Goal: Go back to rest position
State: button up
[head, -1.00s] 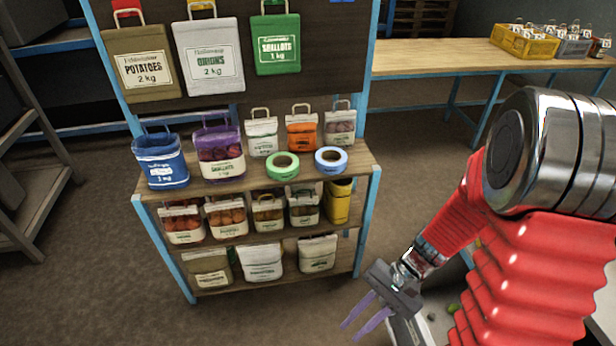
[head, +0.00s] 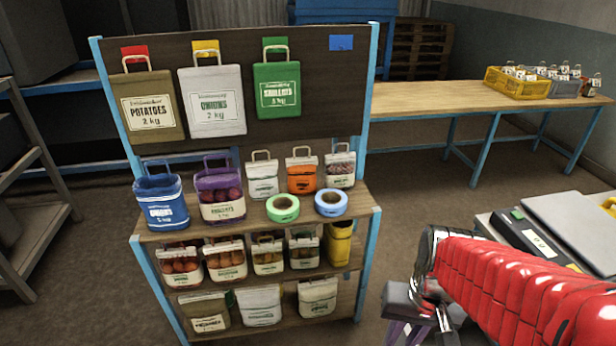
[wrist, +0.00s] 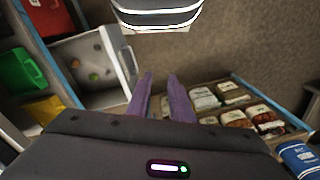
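My gripper (head: 405,334) is low in the head view, at the bottom edge right of the shelf rack, and partly cut off. Its purple fingers point down. My red-sleeved arm reaches in from the right edge. In the wrist view the two purple fingers (wrist: 160,84) stand apart with a gap between them. Nothing shows in that gap but floor and background, so the gripper is open and empty.
The shelf rack (head: 365,275) holds sewn sacks, a green tape roll (head: 283,208) and a blue one (head: 331,203). Sacks hang on its board (head: 340,90). A bench (head: 430,98) with crates stands behind. A white bin (wrist: 88,50) shows in the wrist view. Floor beyond is clear.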

notch_tip(320, 180, up, 13)
jog(key=s+a+n+t, duration=0.1)
jog(key=a+n+t, duration=0.1)
jog(key=t, duration=0.3)
jog(key=shift+f+h, duration=0.2)
jog(key=shift+h, duration=0.1)
